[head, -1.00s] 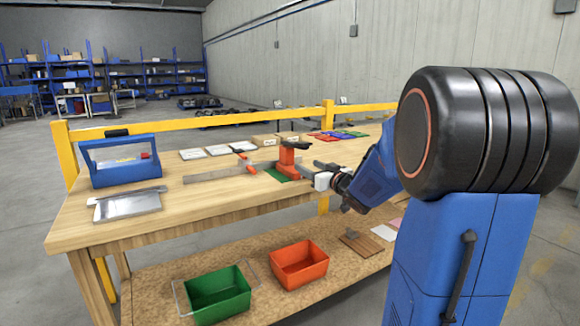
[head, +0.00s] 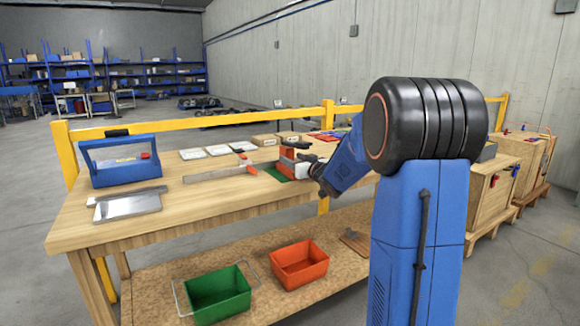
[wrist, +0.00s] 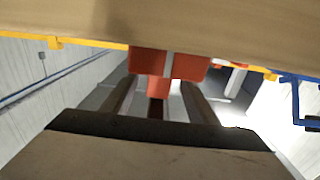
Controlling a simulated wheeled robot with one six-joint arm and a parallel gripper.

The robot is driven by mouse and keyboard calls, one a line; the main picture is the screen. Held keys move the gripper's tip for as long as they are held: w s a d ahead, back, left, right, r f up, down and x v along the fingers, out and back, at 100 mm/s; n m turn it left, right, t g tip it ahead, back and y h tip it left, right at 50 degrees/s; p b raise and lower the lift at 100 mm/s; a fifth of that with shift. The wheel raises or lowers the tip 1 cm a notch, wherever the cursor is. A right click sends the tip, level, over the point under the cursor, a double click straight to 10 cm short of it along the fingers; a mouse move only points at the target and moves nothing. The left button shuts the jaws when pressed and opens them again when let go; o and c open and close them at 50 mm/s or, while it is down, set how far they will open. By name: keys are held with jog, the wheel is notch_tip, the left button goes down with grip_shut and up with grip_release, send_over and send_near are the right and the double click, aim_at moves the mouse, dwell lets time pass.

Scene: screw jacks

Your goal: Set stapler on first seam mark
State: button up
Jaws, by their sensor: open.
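An orange-red upright tool (head: 287,158), which may be the stapler, stands on the bench by a green mat (head: 276,174). My gripper (head: 307,163) is just right of it in the head view, and my arm partly hides that spot. In the wrist view the orange-red tool (wrist: 160,68) shows beyond and between the dark fingers of my gripper (wrist: 158,98). The gripper is open; I cannot tell whether a finger touches the tool. I cannot make out a seam mark.
A long metal straightedge (head: 215,174) lies left of the tool. A blue toolbox (head: 122,163) and a metal sheet (head: 128,205) are at the bench's left end. A green bin (head: 217,293) and an orange bin (head: 299,264) stand below. The front bench strip is clear.

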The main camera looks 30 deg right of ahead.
jog(key=shift+w, duration=0.4)
grip_shut()
jog(key=shift+r, duration=0.1)
